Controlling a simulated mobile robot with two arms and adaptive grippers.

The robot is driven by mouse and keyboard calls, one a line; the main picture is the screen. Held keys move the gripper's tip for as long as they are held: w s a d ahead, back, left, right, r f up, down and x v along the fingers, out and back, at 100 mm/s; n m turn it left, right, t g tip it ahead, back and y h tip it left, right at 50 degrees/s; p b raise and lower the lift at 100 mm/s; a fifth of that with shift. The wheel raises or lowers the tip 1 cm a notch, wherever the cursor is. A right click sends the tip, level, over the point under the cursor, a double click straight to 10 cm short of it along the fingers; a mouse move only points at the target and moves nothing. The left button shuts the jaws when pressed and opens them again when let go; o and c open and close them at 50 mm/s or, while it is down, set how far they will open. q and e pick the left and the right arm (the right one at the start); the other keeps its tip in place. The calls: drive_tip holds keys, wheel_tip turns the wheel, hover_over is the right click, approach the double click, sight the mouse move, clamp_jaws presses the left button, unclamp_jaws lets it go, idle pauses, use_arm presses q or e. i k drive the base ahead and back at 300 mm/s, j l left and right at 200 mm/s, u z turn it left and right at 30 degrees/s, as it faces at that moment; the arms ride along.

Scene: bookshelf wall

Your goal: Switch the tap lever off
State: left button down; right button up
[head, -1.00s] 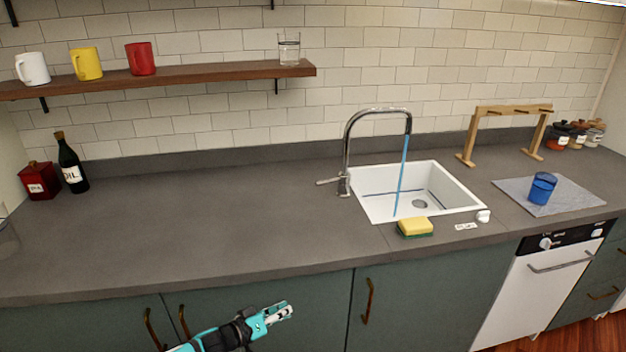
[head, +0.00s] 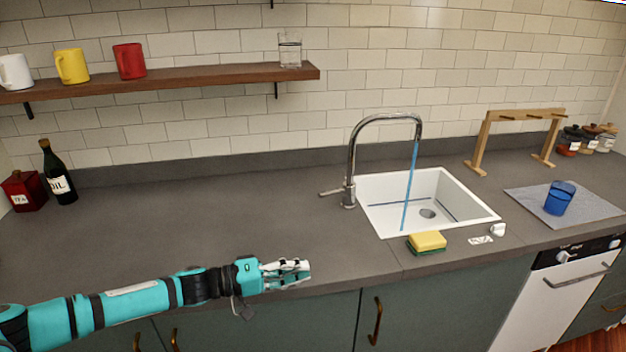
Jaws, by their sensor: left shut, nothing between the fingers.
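The chrome tap (head: 352,150) stands at the left rim of the white sink (head: 478,213). Its lever (head: 330,192) sticks out to the left from the tap's base. A blue stream of water (head: 410,185) runs from the spout into the sink. My left gripper (head: 304,271) is shut and empty at the front edge of the counter, pointing right. It is below and to the left of the tap in the picture, apart from the lever. My right gripper is not in view.
A yellow and green sponge (head: 427,242) lies in front of the sink. A blue cup (head: 559,198) stands on a grey mat (head: 526,200) at the right. A wooden shelf (head: 200,78) with mugs hangs above.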

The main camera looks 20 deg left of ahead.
sight(350, 190)
drive_tip(key=i+j, duration=1.05)
